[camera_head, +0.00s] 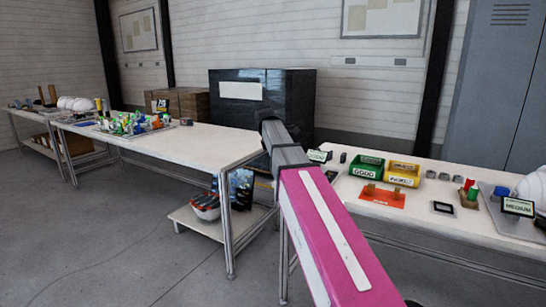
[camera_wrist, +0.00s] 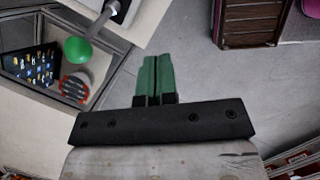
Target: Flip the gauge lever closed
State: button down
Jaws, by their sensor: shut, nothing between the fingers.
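My gripper (camera_wrist: 155,78) shows in the wrist view, its two green fingers side by side and shut with nothing between them. A grey rod with a green ball knob (camera_wrist: 77,50) shows at the upper left of the wrist view, apart from the fingers and to their left; it looks like the gauge lever. The rod slants up to a pale fitting (camera_wrist: 117,8) at the top edge, where the picture cuts it off. I cannot make out the lever in the head view. My arm crosses the middle there, and the gripper is not discernible.
A white table (camera_head: 215,145) stands left of my arm, with a tray of coloured parts (camera_head: 138,125). The right table (camera_head: 400,217) carries a green bin (camera_head: 366,167), a yellow bin (camera_head: 403,174) and an orange plate (camera_head: 370,199).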

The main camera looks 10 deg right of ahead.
jog(key=w+a+r+n+t+h, duration=0.1)
jog(key=w+a+n+t+h, duration=0.1)
jog(key=a+h, duration=0.7)
jog(key=w+a+t, duration=0.1)
jog(key=w+a, duration=0.1)
jog(key=a, duration=0.2)
jog(key=shift+a+r+n, duration=0.2)
jog(key=shift+a+n, duration=0.1)
jog(key=shift+w+d, duration=0.1)
jog(key=shift+w, duration=0.05)
jog(key=r+x, duration=0.1)
jog(key=x, duration=1.2)
jog(key=shift+w+d+r, duration=0.3)
jog(key=shift+w+d, duration=0.05)
jog(key=shift+d, duration=0.15)
jog(key=shift+s+d+r+t+y, duration=0.2)
jog(key=shift+t+y, duration=0.1)
